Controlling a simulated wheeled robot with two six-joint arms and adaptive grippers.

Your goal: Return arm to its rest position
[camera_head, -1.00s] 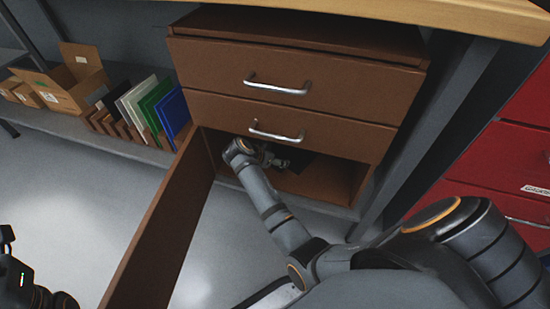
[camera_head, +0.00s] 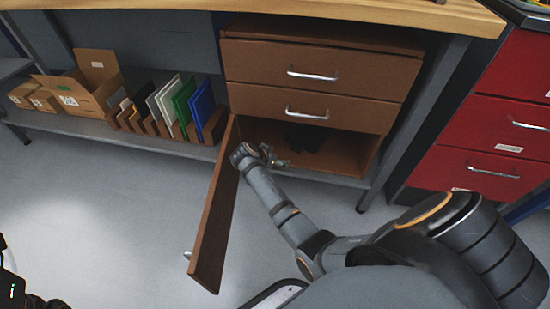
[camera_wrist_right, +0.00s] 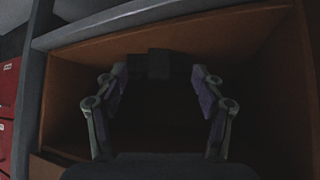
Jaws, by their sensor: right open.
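My right arm reaches from the lower right toward the open lower compartment of a brown cabinet (camera_head: 317,97). My right gripper (camera_head: 278,157) is at the compartment's front opening, beside the open door (camera_head: 214,222). It is open, and no object shows between its fingers in the right wrist view (camera_wrist_right: 158,108). A dark object (camera_head: 305,138), too dark to make out, is inside the compartment, apart from the gripper. It also shows as a dark block in the right wrist view (camera_wrist_right: 158,64). A small part of my left arm shows at the lower left edge; its gripper's fingers cannot be made out.
The open door stands out into the room left of my right forearm. Two shut drawers with silver handles are above the compartment. A low shelf (camera_head: 150,143) holds cardboard boxes (camera_head: 85,92) and upright coloured panels. Red drawers (camera_head: 485,172) stand at right. The grey floor is clear.

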